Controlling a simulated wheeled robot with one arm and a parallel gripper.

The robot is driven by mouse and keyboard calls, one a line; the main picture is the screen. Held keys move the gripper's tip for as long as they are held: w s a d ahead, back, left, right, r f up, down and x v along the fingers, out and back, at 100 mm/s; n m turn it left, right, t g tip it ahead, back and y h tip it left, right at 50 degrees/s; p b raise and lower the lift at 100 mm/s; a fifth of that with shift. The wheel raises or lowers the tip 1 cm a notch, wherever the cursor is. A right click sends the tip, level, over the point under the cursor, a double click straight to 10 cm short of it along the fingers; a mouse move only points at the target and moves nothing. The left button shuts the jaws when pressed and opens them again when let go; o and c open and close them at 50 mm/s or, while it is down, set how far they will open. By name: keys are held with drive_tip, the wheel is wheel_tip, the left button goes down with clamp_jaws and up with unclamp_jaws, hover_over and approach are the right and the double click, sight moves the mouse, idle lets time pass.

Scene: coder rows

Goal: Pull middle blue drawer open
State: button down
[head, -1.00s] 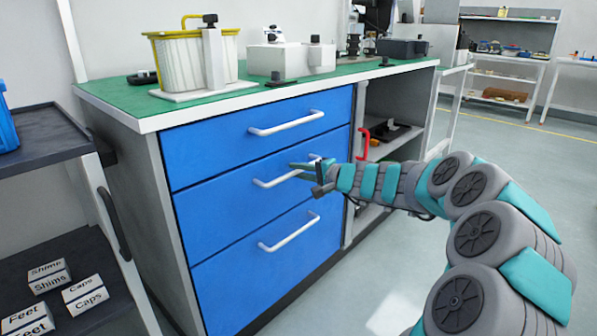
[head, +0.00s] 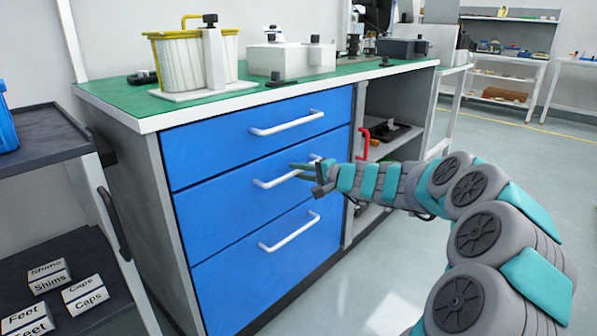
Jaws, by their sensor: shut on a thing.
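The middle blue drawer (head: 220,205) sits between an upper and a lower blue drawer in the cabinet and looks flush with them. Its white bar handle (head: 268,183) shows to the left of my gripper. My gripper (head: 304,170) is at the right part of this handle, with its teal fingers pointing left, and is shut on the handle. The fingers hide the handle's right part. The arm reaches in from the lower right.
The upper drawer (head: 240,140) and lower drawer (head: 270,265) look shut. A green worktop (head: 210,107) carries a bin and grey blocks. A dark shelf cart (head: 45,140) stands at left. Open shelving with a red handle (head: 364,145) is at right. Floor in front is clear.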

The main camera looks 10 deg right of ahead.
drive_tip(key=f+b+v, duration=0.2)
drive_tip(key=f+v, duration=0.1)
drive_tip(key=v, duration=1.3)
drive_tip(key=s+f+b+v, duration=0.1)
drive_tip(key=f+b+v, duration=0.1)
drive_tip(key=v, duration=1.4)
drive_tip(key=shift+s+d+f, duration=0.2)
drive_tip(key=shift+d+f, duration=0.25)
drive_tip(key=shift+f, duration=0.4)
drive_tip(key=c, duration=0.8)
unclamp_jaws()
drive_tip(key=shift+c, duration=0.2)
drive_tip(key=v, duration=0.8)
